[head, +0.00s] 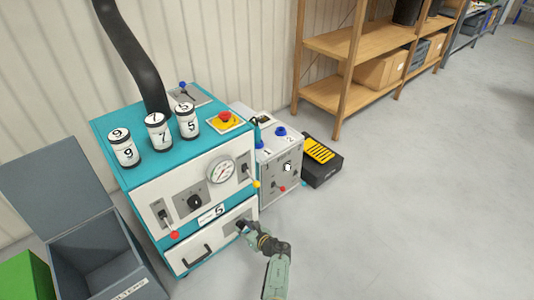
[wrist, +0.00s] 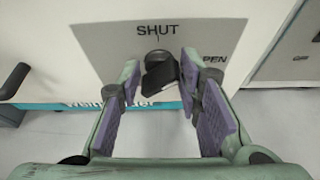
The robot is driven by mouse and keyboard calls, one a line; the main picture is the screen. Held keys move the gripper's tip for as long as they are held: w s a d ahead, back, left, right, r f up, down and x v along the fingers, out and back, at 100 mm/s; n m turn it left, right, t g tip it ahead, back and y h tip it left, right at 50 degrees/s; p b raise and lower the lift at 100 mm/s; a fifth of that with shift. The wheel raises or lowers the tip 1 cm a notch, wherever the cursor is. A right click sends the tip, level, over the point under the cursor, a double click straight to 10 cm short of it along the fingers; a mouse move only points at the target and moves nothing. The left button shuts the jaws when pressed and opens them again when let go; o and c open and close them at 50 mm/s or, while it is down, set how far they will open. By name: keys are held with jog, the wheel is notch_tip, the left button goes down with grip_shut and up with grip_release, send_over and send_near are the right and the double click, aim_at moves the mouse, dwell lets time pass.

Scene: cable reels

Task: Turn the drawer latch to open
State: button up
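The drawer latch (wrist: 159,74) is a black knob on a grey plate (wrist: 100,45) on the white drawer front. "SHUT" is printed above it; a label reading "PEN", its first letter hidden by my right finger, is to its right. The latch's exact angle is hard to tell. My gripper (wrist: 160,70) is open, with one purple-padded finger on each side of the latch. A gap shows on the left; I cannot tell whether the right finger touches. In the head view my gripper (head: 246,230) is at the right of the drawer (head: 203,245), which is closed.
The drawer handle (head: 193,262) is left of the latch. Above are a red-tipped lever (head: 170,222), a yellow-tipped lever (head: 251,175) and a gauge (head: 221,171). A grey cabinet (head: 283,180) stands right, an open grey bin (head: 95,262) left.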

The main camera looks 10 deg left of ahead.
jog(key=shift+s+r, duration=0.15)
jog(key=shift+s, duration=0.05)
jog(key=p+v, duration=0.2)
jog(key=v, duration=0.9)
jog(key=w+r+m+t, duration=0.3)
jog(key=w+r, duration=0.1)
jog(key=r, duration=0.5)
jog(key=w+r+m+t+h, duration=0.1)
jog(key=w+r+m+t, duration=0.2)
jog(key=r, duration=0.7)
jog(key=w+r+m+t+h, duration=0.1)
jog(key=w+r+m+t, duration=0.2)
jog(key=w+r+m, duration=0.2)
jog(key=shift+w+r+t, duration=0.4)
jog(key=shift+w+r, duration=0.55)
jog(key=shift+r, duration=1.45)
